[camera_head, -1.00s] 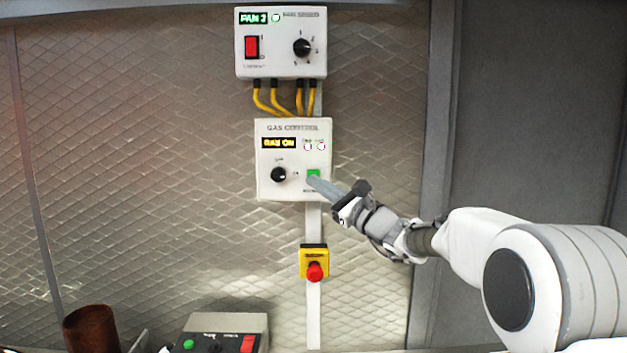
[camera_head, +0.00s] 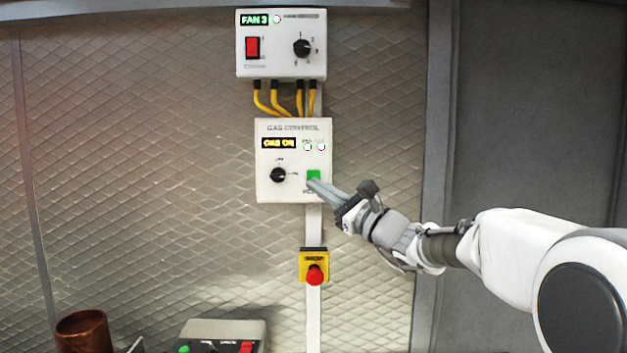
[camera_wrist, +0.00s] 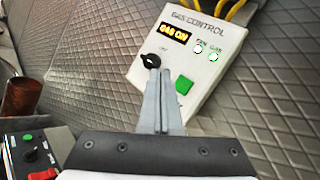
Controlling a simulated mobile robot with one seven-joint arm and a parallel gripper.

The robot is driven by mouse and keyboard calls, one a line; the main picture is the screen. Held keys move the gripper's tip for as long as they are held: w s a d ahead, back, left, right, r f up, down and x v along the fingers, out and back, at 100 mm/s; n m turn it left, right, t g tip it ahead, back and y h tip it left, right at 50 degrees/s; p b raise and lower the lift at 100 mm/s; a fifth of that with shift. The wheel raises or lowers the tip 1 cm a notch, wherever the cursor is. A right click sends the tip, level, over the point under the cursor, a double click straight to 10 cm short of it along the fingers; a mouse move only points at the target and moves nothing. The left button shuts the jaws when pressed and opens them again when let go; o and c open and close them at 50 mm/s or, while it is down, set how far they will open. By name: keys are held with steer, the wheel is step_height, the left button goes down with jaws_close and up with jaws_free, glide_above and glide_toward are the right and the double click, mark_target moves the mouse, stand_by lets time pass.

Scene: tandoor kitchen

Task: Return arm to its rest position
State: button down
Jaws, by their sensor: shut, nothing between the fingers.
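My gripper (camera_head: 312,184) is shut and empty, its fingertips beside the green button (camera_head: 314,175) of the gas control box (camera_head: 265,188) in the head view. Whether the tips touch the box cannot be told. In the wrist view the closed fingers (camera_wrist: 158,72) reach up in front of the white box (camera_wrist: 205,85), just below its black knob (camera_wrist: 151,60), with the green button (camera_wrist: 184,86) to their right. The box's display reads GAS ON, and two small lamps beside it are lit. My arm extends in from the right side of the head view.
A fan control box (camera_head: 270,70) hangs above, joined by yellow cables (camera_head: 262,100). A red emergency button (camera_head: 314,275) on a yellow box is below. A brown pot (camera_head: 84,333) and a grey switch box (camera_head: 222,332) stand low at the left. The quilted wall at left is bare.

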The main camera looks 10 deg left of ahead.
stand_by(0.3)
steer(key=s+d+f+n+g+h, duration=0.3)
steer(key=s+f+n, duration=0.25)
steer(key=s, duration=0.35)
steer(key=s+d+f+n+g+h, duration=0.25)
steer(key=s+f+n, duration=0.3)
steer(key=s, duration=0.45)
steer(key=s+d+f+n+h, duration=0.2)
steer(key=s+d+f+h, duration=0.2)
steer(key=d, duration=0.3)
steer(key=s+d+f+n+h, duration=0.3)
steer(key=s+d+f+h, duration=0.1)
steer(key=s+d, duration=0.3)
steer(key=s+d+f+n+h, duration=0.3)
steer(key=s+d+f+h, duration=0.1)
steer(key=d, duration=0.5)
steer(key=shift+s+f+h, duration=0.35)
steer(key=shift+s+f, duration=0.2)
steer(key=shift+s, duration=0.3)
steer(key=shift+a, duration=0.25)
